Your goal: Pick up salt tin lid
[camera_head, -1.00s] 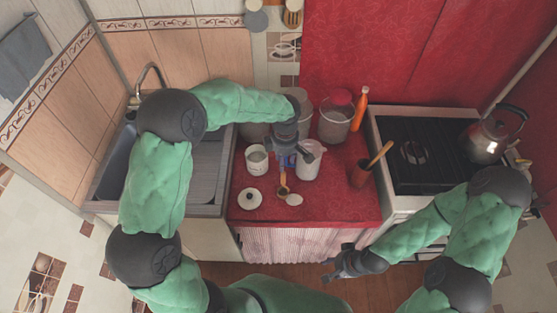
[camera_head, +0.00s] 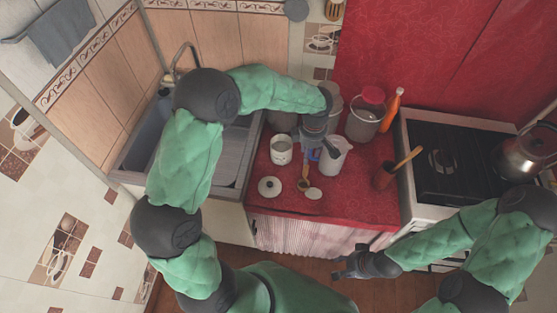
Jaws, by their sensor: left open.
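A white round lid with a dark knob (camera_head: 270,187) lies flat on the red counter, near its front left. An open white tin (camera_head: 281,150) stands upright behind it. My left gripper (camera_head: 309,161) is open and points down over the counter, between the tin and a white jug (camera_head: 335,157). It is behind and to the right of the lid, apart from it. A small brown item (camera_head: 303,184) and a small pale round item (camera_head: 313,194) lie below the gripper; whether it touches the brown item is unclear. My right gripper (camera_head: 337,267) is in front of the counter, its jaws too small to judge.
A glass jar with a red lid (camera_head: 363,118) and an orange bottle (camera_head: 391,110) stand at the back. A red-brown pot with a wooden utensil (camera_head: 384,176) stands by the stove (camera_head: 452,160). A sink (camera_head: 150,140) is on the left. The front right of the counter is clear.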

